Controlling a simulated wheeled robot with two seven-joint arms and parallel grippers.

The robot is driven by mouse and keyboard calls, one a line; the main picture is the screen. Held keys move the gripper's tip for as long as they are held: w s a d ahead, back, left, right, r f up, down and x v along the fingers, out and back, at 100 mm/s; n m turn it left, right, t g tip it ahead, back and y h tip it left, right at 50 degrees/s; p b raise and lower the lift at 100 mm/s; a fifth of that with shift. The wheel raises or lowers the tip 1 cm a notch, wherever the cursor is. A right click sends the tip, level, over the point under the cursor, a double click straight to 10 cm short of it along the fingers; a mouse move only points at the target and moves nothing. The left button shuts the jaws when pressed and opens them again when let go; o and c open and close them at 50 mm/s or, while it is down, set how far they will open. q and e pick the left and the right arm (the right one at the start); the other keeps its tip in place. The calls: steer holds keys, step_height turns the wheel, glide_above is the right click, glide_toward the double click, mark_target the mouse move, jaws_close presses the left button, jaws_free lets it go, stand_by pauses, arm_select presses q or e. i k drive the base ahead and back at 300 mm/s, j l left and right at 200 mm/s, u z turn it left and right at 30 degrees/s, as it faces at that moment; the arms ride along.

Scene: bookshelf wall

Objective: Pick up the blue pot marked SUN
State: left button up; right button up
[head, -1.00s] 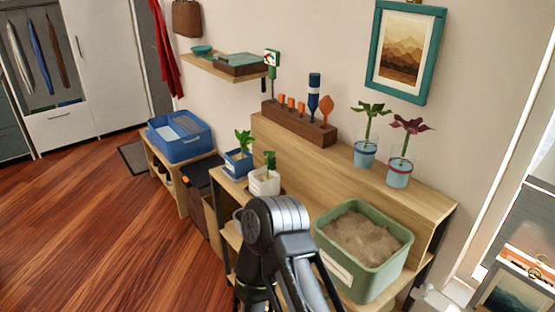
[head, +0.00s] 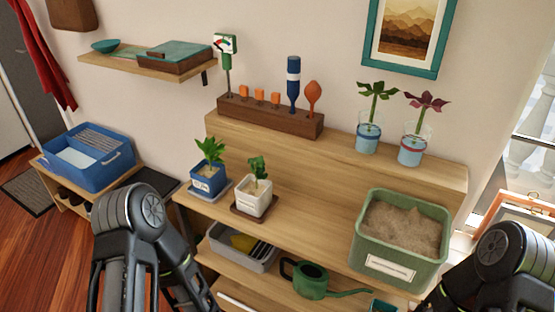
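A blue square pot (head: 208,182) with a green leafy plant stands on a grey-blue saucer at the left end of the wooden bench. A pale label is on its front, too small to read. Beside it on the right, a white pot (head: 254,198) with a plant stands on a brown saucer (head: 241,213). My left arm comes up at the lower left, in front of and below the blue pot; its gripper is out of the picture. My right arm shows at the lower right corner; its gripper is not visible either.
A green bin of soil (head: 401,237) stands at the bench's right. A tool block (head: 270,117) and two glasses with cuttings (head: 368,138) stand on the raised back ledge. A grey tray (head: 243,249) and green watering can (head: 311,279) are on the shelf below. The bench middle is clear.

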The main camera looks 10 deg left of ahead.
mark_target(208, 177)
steer(key=j+z, duration=0.35)
steer(key=j, duration=0.25)
steer(key=j+z, duration=0.35)
steer(key=j, duration=0.3)
steer(key=i, duration=0.05)
